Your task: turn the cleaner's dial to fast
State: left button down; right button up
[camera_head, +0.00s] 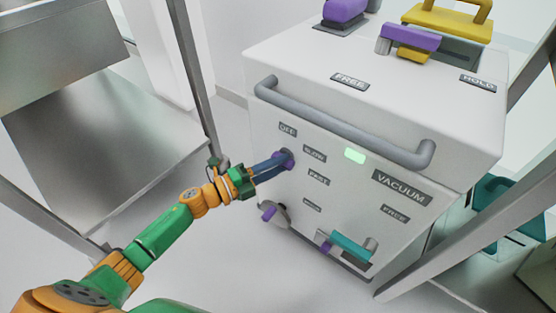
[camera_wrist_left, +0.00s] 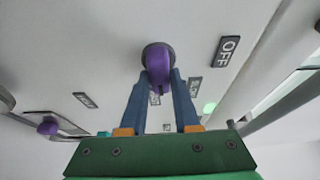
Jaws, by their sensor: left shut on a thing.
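The cleaner (camera_head: 330,145) is a white box with a grey front handle and a "VACUUM" label. Its dial (camera_wrist_left: 157,62) is a purple knob on a dark round base, on the upper left of the front panel. Labels "OFF" (camera_head: 288,129), "SLOW" (camera_head: 314,154) and "FAST" (camera_head: 318,179) stand to its right, from top to bottom. My left gripper (camera_head: 280,161) is shut on the dial, with its blue fingers on either side of the purple knob. The fingers hide much of the dial in the head view. My right gripper is not in view.
A green light (camera_head: 355,156) glows on the panel. A grey bar handle (camera_head: 340,122) juts out above the dial. Below are a purple lever (camera_head: 269,213) and a teal handle (camera_head: 350,247). Metal frame posts stand on both sides; a steel shelf (camera_head: 100,140) is at left.

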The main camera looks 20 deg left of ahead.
pick_arm(q)
jog(key=shift+m+g+p, duration=0.3)
jog(key=shift+m+p, duration=0.25)
jog(key=shift+m, duration=0.55)
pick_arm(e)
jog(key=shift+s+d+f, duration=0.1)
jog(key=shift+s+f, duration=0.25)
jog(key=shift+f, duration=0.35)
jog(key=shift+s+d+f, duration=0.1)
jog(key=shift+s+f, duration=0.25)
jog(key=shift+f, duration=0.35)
pick_arm(q)
jog(key=c, duration=0.6)
grip_release()
jog(key=shift+c, duration=0.2)
jog(key=shift+s+a, duration=0.1)
jog(key=p+v, duration=0.1)
jog(key=v, duration=0.6)
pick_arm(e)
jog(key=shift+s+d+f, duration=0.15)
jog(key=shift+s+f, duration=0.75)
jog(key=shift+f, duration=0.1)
